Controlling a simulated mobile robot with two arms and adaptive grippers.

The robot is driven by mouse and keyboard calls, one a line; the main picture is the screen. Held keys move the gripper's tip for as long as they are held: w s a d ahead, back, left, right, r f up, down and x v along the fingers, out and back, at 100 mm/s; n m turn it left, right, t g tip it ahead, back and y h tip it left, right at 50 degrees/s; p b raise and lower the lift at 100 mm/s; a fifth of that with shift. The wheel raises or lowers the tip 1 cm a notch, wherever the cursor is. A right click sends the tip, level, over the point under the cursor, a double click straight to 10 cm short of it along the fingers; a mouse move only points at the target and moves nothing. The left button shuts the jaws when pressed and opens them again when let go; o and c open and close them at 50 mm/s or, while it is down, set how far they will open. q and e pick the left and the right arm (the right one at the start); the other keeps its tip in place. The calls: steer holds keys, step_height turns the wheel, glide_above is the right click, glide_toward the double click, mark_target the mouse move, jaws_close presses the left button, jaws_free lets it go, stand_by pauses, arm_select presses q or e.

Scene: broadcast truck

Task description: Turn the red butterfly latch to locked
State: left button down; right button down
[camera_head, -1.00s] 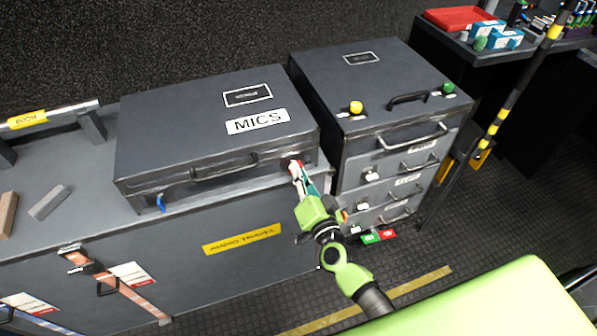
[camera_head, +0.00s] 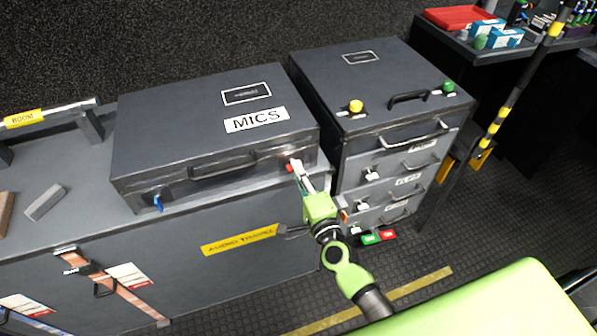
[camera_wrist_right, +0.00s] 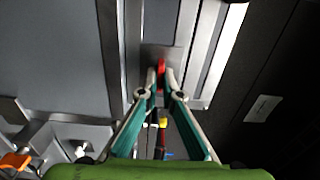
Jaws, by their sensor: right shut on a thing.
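The red butterfly latch (camera_head: 289,168) is on the front face of the dark MICS case (camera_head: 215,128), near its right end. In the right wrist view the latch (camera_wrist_right: 161,68) shows as a narrow red piece between the fingertips. My right gripper (camera_head: 297,164) is at the latch, its fingers closed on it; it also shows in the right wrist view (camera_wrist_right: 160,80). The fingers hide part of the latch, and I cannot tell its exact angle. A blue latch (camera_head: 158,203) hangs at the left of the case front. My left gripper is not in view.
The case rests on a grey trunk (camera_head: 160,262) with a yellow label and orange straps. A drawer cabinet (camera_head: 345,95) with yellow and green knobs stands close on the right. A striped pole (camera_head: 508,98) stands further right.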

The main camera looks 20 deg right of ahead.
steer(key=shift+w+d+r+m, duration=0.1)
steer(key=shift+d+r+m, duration=0.05)
steer(key=shift+r+m, duration=0.15)
steer(key=c, duration=2.2)
jaws_free()
steer(key=shift+c, duration=0.2)
steer(key=shift+f, duration=0.15)
steer(key=shift+f, duration=0.1)
steer(key=s, duration=1.2)
steer(key=shift+d, duration=0.15)
